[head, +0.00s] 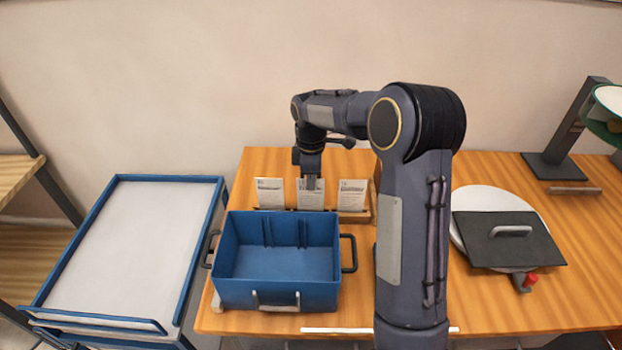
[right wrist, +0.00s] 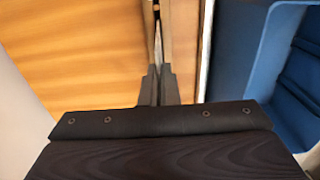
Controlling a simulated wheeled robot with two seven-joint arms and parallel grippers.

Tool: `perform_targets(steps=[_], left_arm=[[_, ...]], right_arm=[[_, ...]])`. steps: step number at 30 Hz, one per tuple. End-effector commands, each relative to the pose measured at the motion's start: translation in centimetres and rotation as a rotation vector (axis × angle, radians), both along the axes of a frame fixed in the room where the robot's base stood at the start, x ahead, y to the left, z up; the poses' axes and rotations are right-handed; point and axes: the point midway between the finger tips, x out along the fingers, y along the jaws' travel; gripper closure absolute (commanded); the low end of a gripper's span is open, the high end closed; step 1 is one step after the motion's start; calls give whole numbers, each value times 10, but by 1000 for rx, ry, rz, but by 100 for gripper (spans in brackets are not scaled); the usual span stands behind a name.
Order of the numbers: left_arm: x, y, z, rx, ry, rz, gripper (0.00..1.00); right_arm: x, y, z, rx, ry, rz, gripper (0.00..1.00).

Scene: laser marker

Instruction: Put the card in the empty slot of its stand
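The stand (head: 362,216) is a low wooden block near the back of the table. Three white printed cards stand upright in a row at it: a left card (head: 270,193), a middle card (head: 311,200) and a right card (head: 353,195). The middle card is level with the others; its bottom edge is partly hidden, so I cannot tell how deep it sits. My right gripper (head: 311,184) points down at the middle card's top. In the right wrist view the fingers (right wrist: 158,84) are close together around its thin edge. My left gripper is out of view.
A blue bin (head: 277,293) with dark handles stands just in front of the stand. A blue-rimmed cart (head: 130,240) is at left. At right are a white round plate (head: 490,200), a black plate with a handle (head: 500,250) and a dark upright stand (head: 570,130).

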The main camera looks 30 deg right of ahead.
Motion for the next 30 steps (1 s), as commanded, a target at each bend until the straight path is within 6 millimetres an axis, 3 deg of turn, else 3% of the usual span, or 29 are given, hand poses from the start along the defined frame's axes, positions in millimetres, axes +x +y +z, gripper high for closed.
perform_targets(steps=[4,9,20,23,30], left_arm=[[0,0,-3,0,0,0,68],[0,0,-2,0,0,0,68],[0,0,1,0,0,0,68],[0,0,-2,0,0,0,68],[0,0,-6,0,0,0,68]], right_arm=[[0,0,-4,0,0,0,100],[0,0,-2,0,0,0,78],[0,0,3,0,-1,0,77],[1,0,14,0,-5,0,77],[1,0,65,0,-7,0,77]])
